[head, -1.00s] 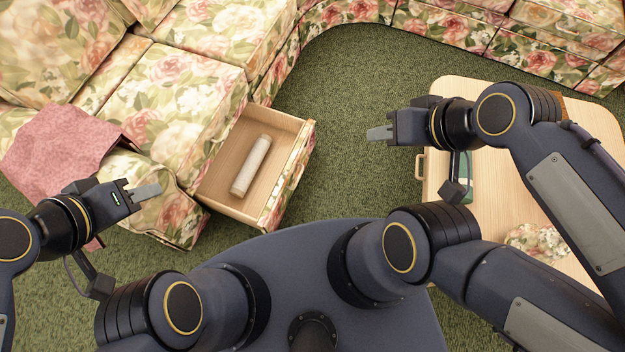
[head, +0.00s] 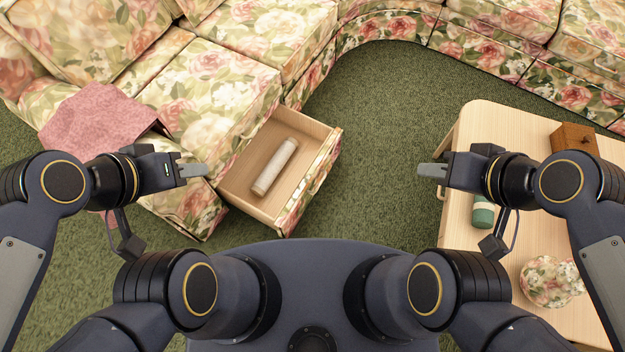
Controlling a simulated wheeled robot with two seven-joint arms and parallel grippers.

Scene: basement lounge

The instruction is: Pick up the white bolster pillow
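The white bolster pillow (head: 275,167) is a pale cylinder lying in an open wooden drawer (head: 240,196) that sticks out from the base of the floral sofa. My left gripper (head: 205,170) is just left of the drawer in the picture, apart from the pillow and holding nothing that I can see. My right gripper (head: 420,170) is over the green carpet by the table's left edge, with nothing visible in it. Both grippers are seen side-on, so I cannot tell whether their fingers are apart.
A floral sectional sofa (head: 205,90) curves along the left and back. A pink cloth (head: 95,125) drapes over its seat. A wooden table (head: 490,130) on the right holds a brown box (head: 573,138), a green roll (head: 482,212) and a floral object (head: 550,281). Carpet (head: 385,110) between is clear.

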